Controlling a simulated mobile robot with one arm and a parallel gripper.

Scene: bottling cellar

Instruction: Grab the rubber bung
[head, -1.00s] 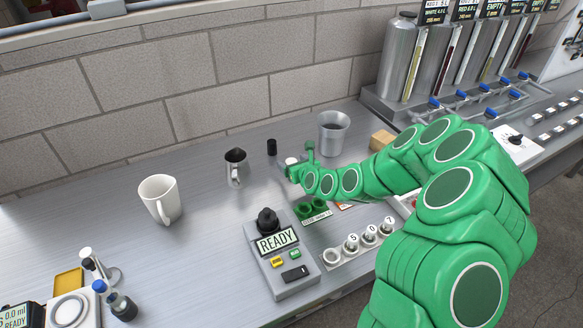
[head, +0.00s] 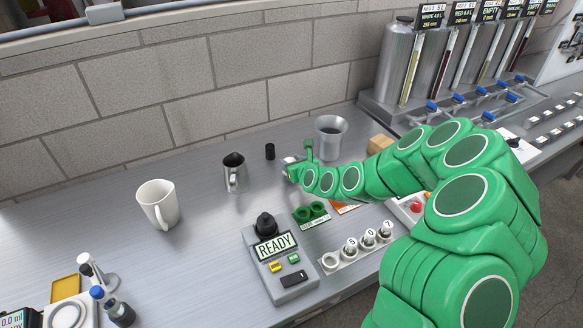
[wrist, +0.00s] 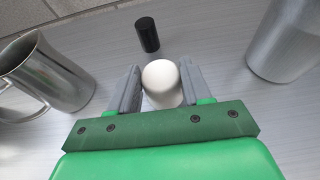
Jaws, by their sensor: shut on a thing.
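The rubber bung appears to be the white, round-topped piece (wrist: 161,80) between my fingers in the wrist view. My gripper (wrist: 160,72) is shut on it, with one grey finger on each side. The lower part of the bung is hidden by the fingers and the palm. In the head view my gripper (head: 289,162) is low over the bench, and the bung is too covered there to make out clearly. Whether it touches the bench cannot be told.
A small black cylinder (head: 270,151) stands just beyond my gripper. A metal jug (head: 234,175) is on the left and a metal beaker (head: 331,140) on the right. A white pitcher (head: 159,205), green holder (head: 310,212) and READY box (head: 275,260) stand around. The bench's left side has free room.

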